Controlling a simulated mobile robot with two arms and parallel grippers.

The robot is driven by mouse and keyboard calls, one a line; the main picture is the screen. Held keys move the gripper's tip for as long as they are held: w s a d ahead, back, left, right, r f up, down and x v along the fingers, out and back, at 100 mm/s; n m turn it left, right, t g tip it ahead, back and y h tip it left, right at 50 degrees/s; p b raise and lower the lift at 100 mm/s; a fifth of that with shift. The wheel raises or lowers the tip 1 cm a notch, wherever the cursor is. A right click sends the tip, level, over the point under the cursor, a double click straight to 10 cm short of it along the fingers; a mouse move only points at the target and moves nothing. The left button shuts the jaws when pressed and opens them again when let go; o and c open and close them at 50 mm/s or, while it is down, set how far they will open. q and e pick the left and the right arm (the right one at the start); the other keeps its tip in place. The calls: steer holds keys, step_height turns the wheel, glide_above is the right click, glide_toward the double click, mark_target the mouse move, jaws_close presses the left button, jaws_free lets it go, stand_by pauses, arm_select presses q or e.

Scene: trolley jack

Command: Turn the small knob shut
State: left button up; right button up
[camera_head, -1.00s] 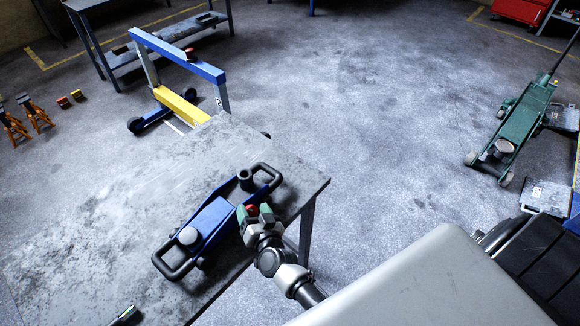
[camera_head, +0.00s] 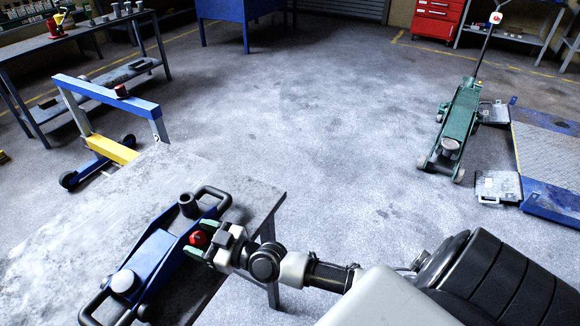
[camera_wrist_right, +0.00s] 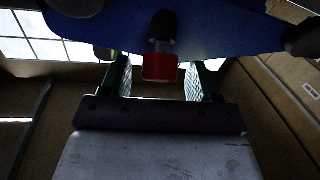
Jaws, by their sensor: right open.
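The small red knob (camera_head: 198,239) is on the side of the blue trolley jack (camera_head: 158,252), which lies on the grey worktable. My right gripper (camera_head: 201,238) is at the jack's side, open, with green-padded fingers on either side of the knob. In the right wrist view the red knob (camera_wrist_right: 160,68) sits between the two fingers, below a dark stem under the blue jack body (camera_wrist_right: 225,30). Gaps show on both sides, so the fingers do not grip it. My left gripper is not in view.
The worktable (camera_head: 60,225) has its right edge close to my right arm. A blue and yellow frame (camera_head: 110,150) stands behind it. A green floor jack (camera_head: 458,118) and a blue ramp (camera_head: 550,170) stand at the right. The floor between is clear.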

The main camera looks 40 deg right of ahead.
steer(key=v, duration=1.1)
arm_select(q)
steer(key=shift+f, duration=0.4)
arm_select(e)
steer(key=s+d+f+m+g+h, duration=0.1)
steer(key=d+f+h, duration=0.1)
steer(key=f, duration=0.7)
steer(key=s+d+f+m+g+h, duration=0.1)
steer(key=s+d+f+g+h, duration=0.1)
steer(key=f, duration=0.7)
steer(key=s+d+f+m+g+h, duration=0.1)
steer(key=s+d+f+g+h, duration=0.1)
steer(key=f, duration=0.7)
steer(key=shift+d+f+h, duration=0.3)
steer(key=shift+d+f, duration=0.1)
steer(key=shift+d, duration=0.5)
steer(key=shift+s, duration=0.1)
